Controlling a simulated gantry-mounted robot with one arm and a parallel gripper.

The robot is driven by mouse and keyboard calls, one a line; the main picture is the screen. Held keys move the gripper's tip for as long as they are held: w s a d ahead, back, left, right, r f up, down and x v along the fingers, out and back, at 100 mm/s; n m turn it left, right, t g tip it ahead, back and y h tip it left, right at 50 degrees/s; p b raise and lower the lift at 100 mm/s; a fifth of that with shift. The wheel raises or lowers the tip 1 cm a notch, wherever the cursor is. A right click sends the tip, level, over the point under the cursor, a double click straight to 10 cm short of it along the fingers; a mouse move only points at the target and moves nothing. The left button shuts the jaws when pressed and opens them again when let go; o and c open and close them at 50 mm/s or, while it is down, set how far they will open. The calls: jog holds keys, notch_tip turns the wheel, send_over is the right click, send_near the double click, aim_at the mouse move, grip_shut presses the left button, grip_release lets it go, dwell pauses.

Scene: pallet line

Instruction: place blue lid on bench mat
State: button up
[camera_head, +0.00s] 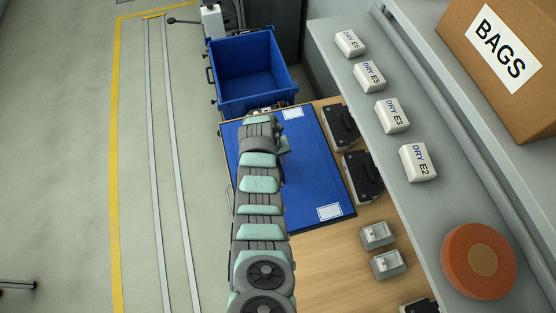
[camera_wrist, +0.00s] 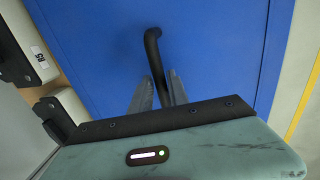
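In the wrist view a black bent handle (camera_wrist: 152,42) rises from the flat blue lid (camera_wrist: 215,55). My two fingers are close on either side of this handle and look shut on it.
A blue open crate (camera_head: 250,68) stands beyond the bench. Black cases (camera_head: 362,176) and small grey boxes (camera_head: 377,235) line the bench's right side. A grey shelf holds white DRY packs (camera_head: 418,162), an orange roll (camera_head: 478,261) and a BAGS carton (camera_head: 510,60).

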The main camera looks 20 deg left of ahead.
jog(key=o, duration=0.3)
jog(key=shift+r, duration=0.1)
